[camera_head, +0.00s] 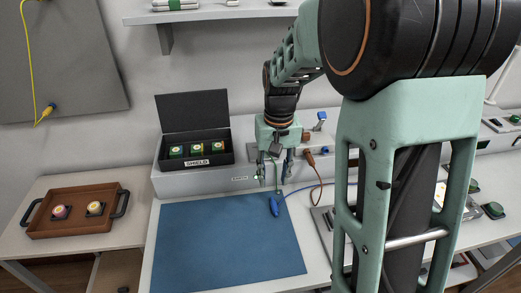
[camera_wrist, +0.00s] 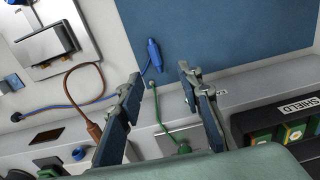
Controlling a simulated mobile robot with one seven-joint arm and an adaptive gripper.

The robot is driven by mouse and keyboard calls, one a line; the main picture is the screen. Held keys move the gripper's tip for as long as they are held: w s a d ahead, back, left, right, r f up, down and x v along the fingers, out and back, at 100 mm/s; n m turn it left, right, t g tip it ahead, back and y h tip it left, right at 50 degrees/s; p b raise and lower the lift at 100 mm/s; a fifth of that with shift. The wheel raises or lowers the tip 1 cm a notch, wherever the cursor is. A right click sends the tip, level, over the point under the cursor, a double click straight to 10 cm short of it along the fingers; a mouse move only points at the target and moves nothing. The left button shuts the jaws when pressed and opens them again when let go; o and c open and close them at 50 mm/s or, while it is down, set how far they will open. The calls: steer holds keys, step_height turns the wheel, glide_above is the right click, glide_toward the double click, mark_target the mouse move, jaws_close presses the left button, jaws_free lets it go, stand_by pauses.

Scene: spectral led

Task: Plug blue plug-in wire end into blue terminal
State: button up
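The blue plug-in wire end (camera_head: 275,206) lies at the back right edge of the blue mat. It also shows beyond my fingertips in the wrist view (camera_wrist: 154,55), with its blue wire trailing left. My gripper (camera_head: 276,180) points down just behind the plug. In the wrist view my gripper (camera_wrist: 160,78) is open, with nothing held between its fingers. A blue terminal (camera_head: 325,150) appears on the grey bench unit, right of my gripper; it also shows at the lower left in the wrist view (camera_wrist: 78,154).
A green wire (camera_wrist: 158,118) with a small end lies between my fingers' lines of view. A brown wire (camera_wrist: 102,85) runs beside my left finger. A black SHIELD box (camera_head: 196,150) stands left of my gripper. The blue mat (camera_head: 225,245) is bare toward the front.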

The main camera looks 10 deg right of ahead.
mark_target(275, 206)
steer(key=f, duration=1.1)
steer(key=shift+w+d+f, duration=0.1)
steer(key=shift+d+f, duration=0.05)
steer(key=shift+d, duration=0.2)
jaws_close()
steer(key=c, duration=0.9)
jaws_free()
jaws_close()
steer(key=shift+r+p, duration=1.05)
steer(key=shift+r, duration=0.7)
